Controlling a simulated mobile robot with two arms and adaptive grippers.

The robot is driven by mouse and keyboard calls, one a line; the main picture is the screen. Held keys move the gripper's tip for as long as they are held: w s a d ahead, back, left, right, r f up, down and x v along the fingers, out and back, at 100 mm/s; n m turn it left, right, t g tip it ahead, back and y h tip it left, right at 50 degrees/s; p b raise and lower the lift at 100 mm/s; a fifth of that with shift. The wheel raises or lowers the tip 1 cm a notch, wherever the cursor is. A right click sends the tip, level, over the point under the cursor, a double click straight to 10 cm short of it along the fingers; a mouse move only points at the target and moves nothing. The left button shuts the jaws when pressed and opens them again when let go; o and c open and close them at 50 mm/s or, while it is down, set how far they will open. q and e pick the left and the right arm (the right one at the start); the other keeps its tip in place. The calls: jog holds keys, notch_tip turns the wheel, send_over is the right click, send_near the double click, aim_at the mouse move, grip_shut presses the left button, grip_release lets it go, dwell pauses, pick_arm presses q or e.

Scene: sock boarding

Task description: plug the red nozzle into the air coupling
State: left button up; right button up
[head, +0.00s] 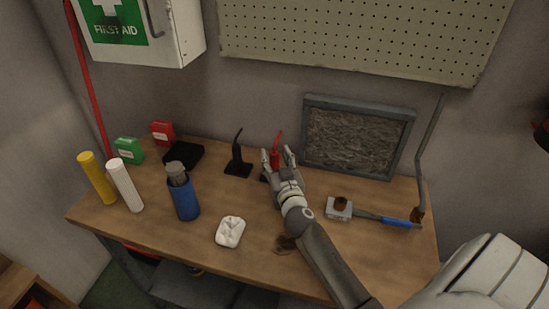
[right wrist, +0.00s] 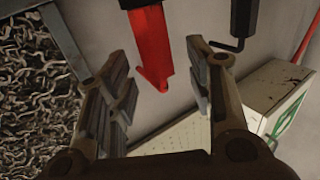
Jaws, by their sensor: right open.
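The red nozzle (head: 276,158) stands upright at the back of the workbench, in front of the wall. It also shows in the right wrist view (right wrist: 152,50), between the two fingers and touching neither as far as I can see. My right gripper (head: 277,157) is open around it, reaching in from the front right; it shows in the right wrist view too (right wrist: 158,88). The arm hides most of the nozzle's base in the head view. My left gripper is not in view.
A black nozzle (head: 237,158) on a stand is left of the red one. A framed mesh panel (head: 398,150) leans on the wall to the right.

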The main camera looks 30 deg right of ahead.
jog(key=shift+x, duration=1)
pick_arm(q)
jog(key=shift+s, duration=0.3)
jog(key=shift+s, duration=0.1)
pick_arm(e)
jog(key=shift+c, duration=1.1)
grip_shut()
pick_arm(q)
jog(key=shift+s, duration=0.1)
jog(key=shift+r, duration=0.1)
